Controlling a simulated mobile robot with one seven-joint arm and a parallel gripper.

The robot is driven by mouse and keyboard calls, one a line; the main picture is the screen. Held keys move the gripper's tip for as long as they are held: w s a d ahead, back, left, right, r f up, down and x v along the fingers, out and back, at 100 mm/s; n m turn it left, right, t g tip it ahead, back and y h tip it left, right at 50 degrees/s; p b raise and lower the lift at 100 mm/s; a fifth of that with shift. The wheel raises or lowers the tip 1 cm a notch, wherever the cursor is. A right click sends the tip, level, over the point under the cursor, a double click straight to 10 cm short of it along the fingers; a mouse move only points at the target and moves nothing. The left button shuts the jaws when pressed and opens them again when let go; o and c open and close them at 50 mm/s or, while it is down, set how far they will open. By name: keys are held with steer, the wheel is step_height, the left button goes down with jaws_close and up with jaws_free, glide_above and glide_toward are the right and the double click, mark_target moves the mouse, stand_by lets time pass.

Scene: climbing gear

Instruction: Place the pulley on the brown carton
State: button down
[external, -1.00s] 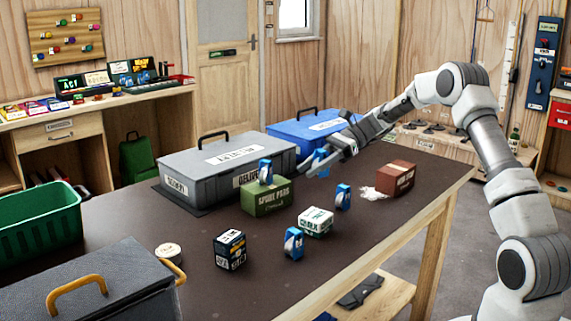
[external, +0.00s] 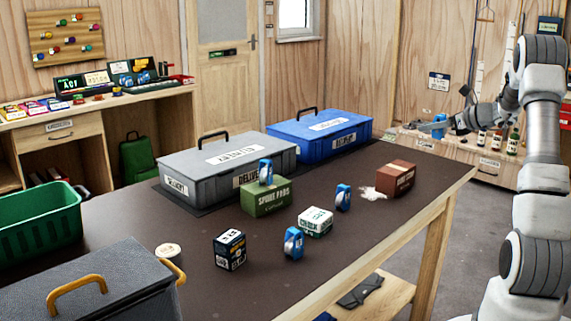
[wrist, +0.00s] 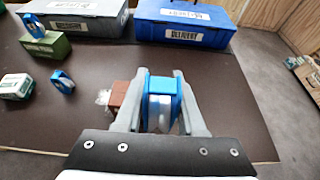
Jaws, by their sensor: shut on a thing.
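My gripper (external: 438,125) is shut on a blue and white pulley (wrist: 160,88), which sits between both fingers in the wrist view. In the external view the gripper is raised off to the right, past the blue case. The brown carton (external: 396,178) stands on the dark table near its right end, with nothing on top. In the wrist view the brown carton (wrist: 117,94) is partly hidden behind the left finger. Other blue pulleys stand on the green carton (external: 266,199), beside the white carton (external: 343,197), and nearer the front (external: 293,243).
White powder (external: 372,193) lies left of the brown carton. A white carton (external: 315,222) and a black carton (external: 230,250) stand on the table. A grey case (external: 215,170) and a blue case (external: 318,135) line the far edge. Bare tabletop surrounds the brown carton's front.

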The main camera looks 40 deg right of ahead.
steer(key=b, duration=0.3)
glide_above(389, 165)
step_height(389, 165, down, 7)
steer(key=shift+r, duration=0.1)
steer(key=shift+f+b, duration=0.5)
steer(key=shift+f, duration=1.45)
steer(key=shift+f, duration=0.2)
steer(key=c, duration=0.5)
jaws_free()
